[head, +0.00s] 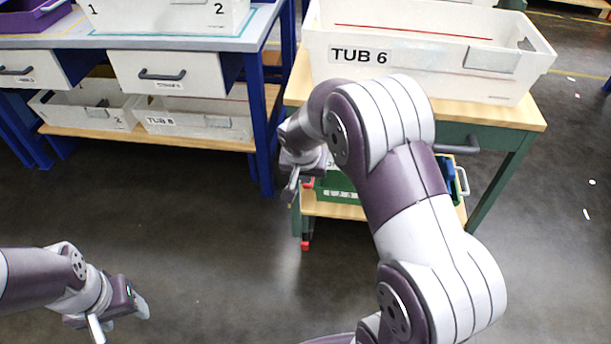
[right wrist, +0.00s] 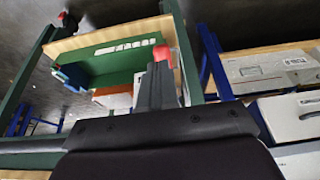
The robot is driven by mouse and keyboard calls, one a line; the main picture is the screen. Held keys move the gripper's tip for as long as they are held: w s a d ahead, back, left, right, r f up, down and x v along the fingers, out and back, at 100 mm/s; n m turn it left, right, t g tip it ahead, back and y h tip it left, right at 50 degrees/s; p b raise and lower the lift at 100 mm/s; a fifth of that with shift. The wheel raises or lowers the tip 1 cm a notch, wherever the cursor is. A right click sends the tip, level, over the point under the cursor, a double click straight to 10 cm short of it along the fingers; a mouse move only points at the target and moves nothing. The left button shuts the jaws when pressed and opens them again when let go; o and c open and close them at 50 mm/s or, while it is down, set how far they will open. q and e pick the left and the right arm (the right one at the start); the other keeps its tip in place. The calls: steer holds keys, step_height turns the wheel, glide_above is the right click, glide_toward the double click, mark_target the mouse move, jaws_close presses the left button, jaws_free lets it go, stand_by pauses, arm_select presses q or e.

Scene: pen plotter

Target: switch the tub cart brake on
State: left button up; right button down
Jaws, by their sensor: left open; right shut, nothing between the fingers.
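The tub cart (head: 520,124) stands at the right of the head view, with a wooden top and green frame. A small red part (head: 308,183) shows beside its near left leg; in the right wrist view a red piece (right wrist: 162,53) shows at the fingertips. I cannot tell whether they touch. Another red part (head: 305,244) is low at that leg's foot. My right gripper (head: 291,188) is shut and empty beside the leg; its fingers also show in the right wrist view (right wrist: 154,90). My left gripper (head: 119,318) is open and empty, low over the floor at the left.
A white tub labelled TUB 6 (head: 430,60) sits on the cart top. A green crate (head: 337,196) is on its lower shelf, partly hidden by my right arm. A blue-legged workbench (head: 262,130) with drawers and tubs stands left of the cart. The floor between is clear.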

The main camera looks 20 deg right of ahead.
steer(key=s+a+r+p, duration=0.1)
steer(key=s+a+r, duration=0.2)
steer(key=s, duration=0.3)
steer(key=shift+a+r, duration=0.35)
steer(key=shift+r, duration=0.5)
steer(key=s+a+f+n+g+y, duration=0.1)
steer(key=s+a+n+g+y, duration=0.1)
steer(key=s+n, duration=0.75)
step_height(320, 180, up, 28)
steer(key=s+m+p, duration=0.3)
steer(key=p, duration=2.4)
steer(key=shift+d+f+p, duration=0.25)
steer(key=shift+d+p, duration=0.05)
steer(key=shift+p, duration=0.05)
